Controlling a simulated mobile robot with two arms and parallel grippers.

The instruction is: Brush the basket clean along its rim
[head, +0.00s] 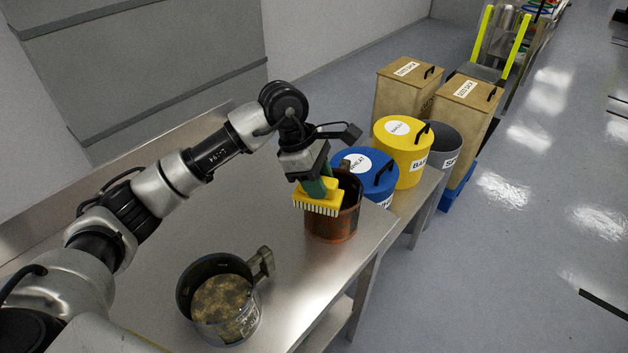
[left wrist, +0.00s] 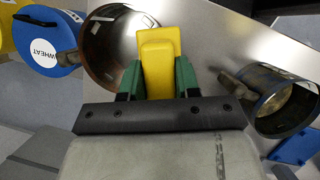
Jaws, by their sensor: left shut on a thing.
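My left gripper (head: 312,172) is shut on the yellow brush (head: 319,197), whose pale bristles point down. In the left wrist view, the green fingers of the gripper (left wrist: 160,78) pinch the brush's yellow body (left wrist: 160,55) from both sides. The brush is at the near-left side of a brown, open round vessel (head: 334,226), overlapping its rim; I cannot tell whether the bristles touch it. This vessel (left wrist: 92,62) also shows behind the brush in the wrist view. A grey round pot (head: 243,326) with a handle holds brownish, mottled matter. Neither vessel is labelled as the basket. My right gripper is not in view.
The steel bench (head: 300,280) is clear between the two vessels. A blue lidded bin (head: 376,182), a yellow one (head: 414,168) and a grey one (head: 445,150) stand beyond the brown vessel. Two tan boxes (head: 402,95) stand behind them. Open floor (head: 520,240) lies to the right.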

